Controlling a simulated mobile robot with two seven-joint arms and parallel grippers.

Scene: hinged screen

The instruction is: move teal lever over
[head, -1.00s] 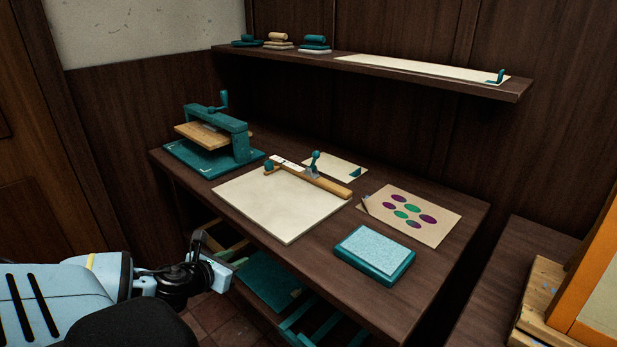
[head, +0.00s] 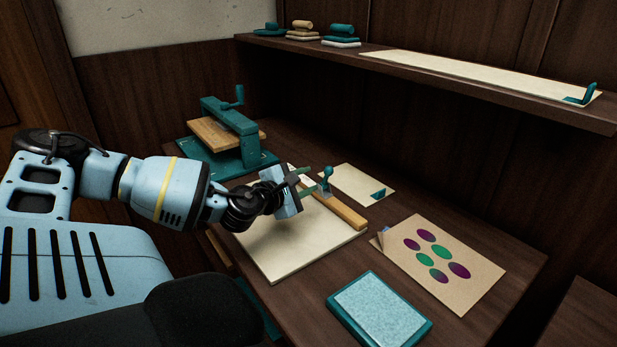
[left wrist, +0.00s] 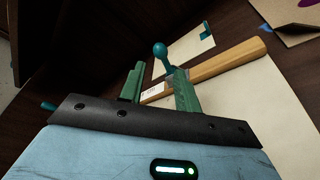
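The teal lever (head: 327,175), a short upright handle with a ball knob, stands on a metal clip on the wooden bar (head: 343,208) across a cream board (head: 281,243). My left gripper (head: 309,179) is above the board, just left of the lever, with its two green fingers apart and pointing at it. In the left wrist view the lever's knob (left wrist: 160,49) shows beyond and between the fingertips (left wrist: 160,80); its lower part is partly hidden by the right-hand finger. I cannot tell whether they touch. My right gripper is not in view.
A teal press (head: 228,140) with a crank stands behind the board. A teal-framed pad (head: 379,311) and a card with coloured ovals (head: 440,262) lie to the right. A shelf (head: 470,83) runs above the back of the table.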

